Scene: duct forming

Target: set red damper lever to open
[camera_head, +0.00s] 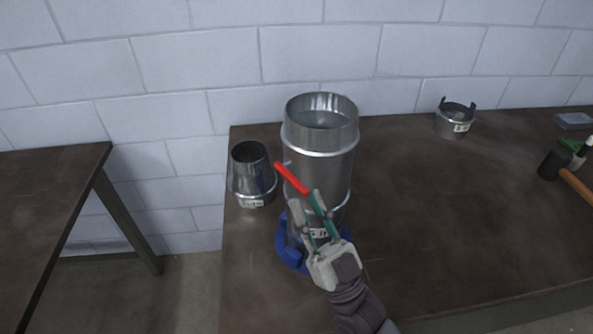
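The damper lever is a red bar (291,178) on the front of an upright metal duct (330,175). It slants from upper left down to lower right. My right gripper (306,199) is in front of the duct, just below the lever. Its two fingers point up and are apart, with nothing seen between them. The lever's lower right end is close to the right fingertip; I cannot tell whether they touch. The duct stands in a blue base (283,249), partly hidden by my gripper. My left gripper is out of view.
A tapered metal duct piece (252,180) stands close on the left. A short metal collar with tabs (456,121) is at the back right. Tools, including a mallet (556,160), lie at the right edge. The table (460,230) is clear between.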

